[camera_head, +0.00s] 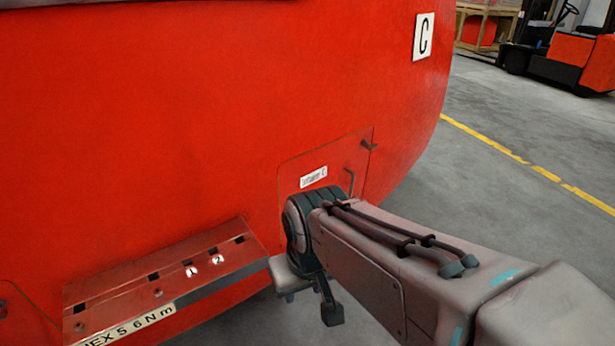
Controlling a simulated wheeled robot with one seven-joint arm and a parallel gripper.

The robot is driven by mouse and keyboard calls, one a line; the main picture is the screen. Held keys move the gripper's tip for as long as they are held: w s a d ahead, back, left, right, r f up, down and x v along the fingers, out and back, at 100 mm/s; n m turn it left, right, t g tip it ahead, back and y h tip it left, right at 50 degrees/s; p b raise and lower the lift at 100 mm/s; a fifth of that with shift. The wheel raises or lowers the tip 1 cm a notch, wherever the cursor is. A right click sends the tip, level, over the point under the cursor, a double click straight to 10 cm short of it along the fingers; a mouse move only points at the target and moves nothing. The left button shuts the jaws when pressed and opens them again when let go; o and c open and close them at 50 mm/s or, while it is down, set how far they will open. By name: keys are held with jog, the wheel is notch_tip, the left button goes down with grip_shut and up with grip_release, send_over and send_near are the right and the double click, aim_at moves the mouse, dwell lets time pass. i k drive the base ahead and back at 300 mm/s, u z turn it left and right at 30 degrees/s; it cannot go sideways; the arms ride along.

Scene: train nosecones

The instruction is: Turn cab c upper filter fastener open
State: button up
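The red cab nosecone marked C (200,130) fills the left and middle of the head view. A square hatch panel (310,160) with a small white label (313,177) ending in C is set low on its right side. A small dark fastener (369,146) sticks out at the panel's upper right. A thin handle (349,181) is below it. My gripper (310,299) hangs below my wrist, in front of and below the panel, apart from the upper fastener. Its fingers are partly hidden and their opening is unclear. My arm covers the panel's lower part.
A red tool ledge (160,278) with numbered slots juts out at lower left, close to my gripper. A forklift (570,55) and a wooden crate (487,10) stand far back right. Grey floor (480,165) with a yellow line is clear on the right.

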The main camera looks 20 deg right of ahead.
aim_at(372, 147)
jog(key=z, duration=0.7)
jog(key=i, duration=1.05)
jog(key=u, duration=0.05)
